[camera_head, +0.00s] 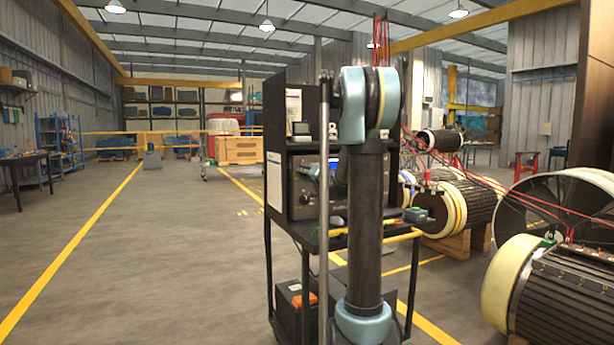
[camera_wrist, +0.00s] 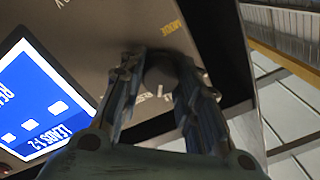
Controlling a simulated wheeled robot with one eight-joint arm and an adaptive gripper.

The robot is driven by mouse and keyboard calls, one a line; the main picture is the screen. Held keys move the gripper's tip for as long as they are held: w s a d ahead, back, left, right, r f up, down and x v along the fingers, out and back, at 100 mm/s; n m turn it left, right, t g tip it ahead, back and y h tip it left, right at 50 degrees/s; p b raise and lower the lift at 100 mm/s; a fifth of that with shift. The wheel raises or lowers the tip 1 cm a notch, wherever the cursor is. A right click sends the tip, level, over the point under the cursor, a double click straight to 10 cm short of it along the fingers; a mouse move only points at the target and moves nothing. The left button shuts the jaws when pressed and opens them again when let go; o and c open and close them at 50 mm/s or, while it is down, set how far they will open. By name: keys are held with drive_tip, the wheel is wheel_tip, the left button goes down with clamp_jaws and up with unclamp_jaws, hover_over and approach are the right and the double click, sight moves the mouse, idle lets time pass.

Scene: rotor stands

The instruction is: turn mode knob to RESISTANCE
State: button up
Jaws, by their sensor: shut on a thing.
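The mode knob (camera_wrist: 160,64) is a dark round knob on the instrument's front panel in the wrist view, with yellow lettering that seems to read MODE beside it. My gripper (camera_wrist: 158,72) is shut on the knob, one finger on each side. A blue screen (camera_wrist: 38,98) at the left shows "LEADS 1-2" and larger, cut-off lettering.
The dark cart (camera_head: 306,236) has a shelf with small items around the instrument. Large rotors (camera_head: 462,204) on wooden stands, with red cables, are at the right. The floor (camera_head: 150,265) at the left is clear, marked with yellow lines.

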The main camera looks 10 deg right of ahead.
drive_tip(key=shift+m, duration=1.1)
drive_tip(key=shift+d, duration=0.1)
drive_tip(key=o, duration=1.1)
drive_tip(key=shift+w, duration=0.1)
drive_tip(key=shift+c, duration=0.2)
drive_tip(key=v, duration=1.2)
drive_tip(key=shift+f, duration=0.1)
